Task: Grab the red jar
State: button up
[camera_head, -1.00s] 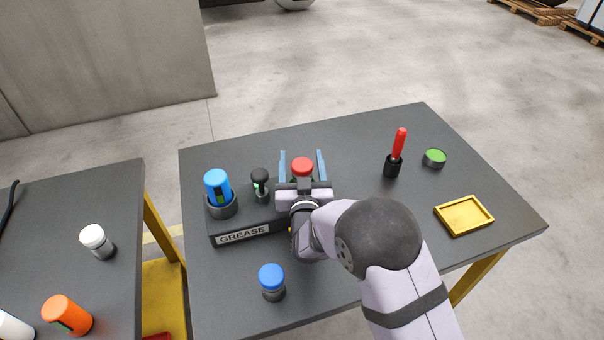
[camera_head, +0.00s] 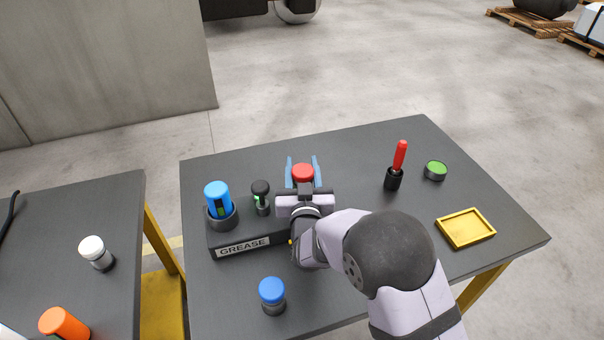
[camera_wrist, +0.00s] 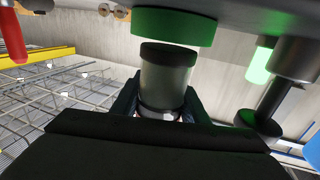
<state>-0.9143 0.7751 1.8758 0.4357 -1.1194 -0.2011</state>
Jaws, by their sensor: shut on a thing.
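The red jar (camera_head: 302,172) shows its red lid in the head view, at the right end of the grease holder on the dark table. My gripper (camera_head: 303,168) has its two blue fingers closed against the jar's left and right sides. In the wrist view the jar's grey body (camera_wrist: 165,82) with a dark end stands between the fingers. My gripper's wrist hides the jar's lower part in the head view. I cannot tell whether the jar still touches the holder.
The black GREASE holder (camera_head: 228,252) carries a blue bottle (camera_head: 217,196) and a black-topped item (camera_head: 261,193). A blue-lidded jar (camera_head: 271,293) stands in front. A red-handled tool (camera_head: 400,157), a green-topped tin (camera_head: 435,170) and a yellow tray (camera_head: 466,229) are at right.

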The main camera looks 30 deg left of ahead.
notch_tip(320, 180, up, 8)
jog(key=shift+b, duration=0.4)
jog(key=shift+w+d, duration=0.1)
